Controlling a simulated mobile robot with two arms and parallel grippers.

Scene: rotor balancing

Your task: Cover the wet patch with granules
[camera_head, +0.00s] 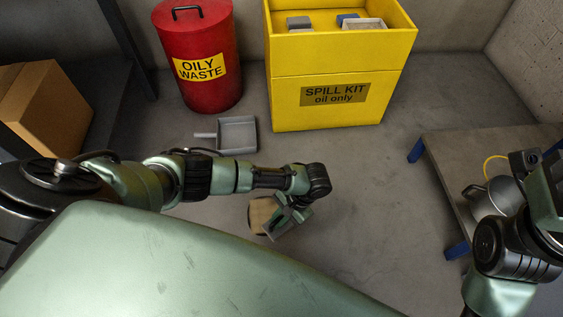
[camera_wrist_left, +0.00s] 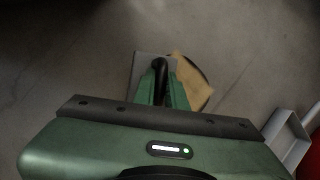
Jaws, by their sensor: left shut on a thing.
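A tan, granule-coloured patch (camera_head: 261,213) lies on the concrete floor under my left gripper, and it also shows in the left wrist view (camera_wrist_left: 194,88). A thin dark edge shows along one side of the tan area; I cannot tell how much wet floor is under it. My left gripper (camera_head: 291,208) is shut on the dark handle of a grey flat-ended tool (camera_wrist_left: 143,66), held over or beside the patch. The tool hides part of the patch. My right gripper (camera_head: 535,165) is at the right edge, and its jaws are not clear.
A yellow spill kit bin (camera_head: 340,70) with grey and blue items inside stands at the back. A red oily waste drum (camera_head: 203,85) and a grey dustpan (camera_head: 238,134) are left of it. A low bench (camera_head: 455,165) with a metal pot (camera_head: 500,192) is at right.

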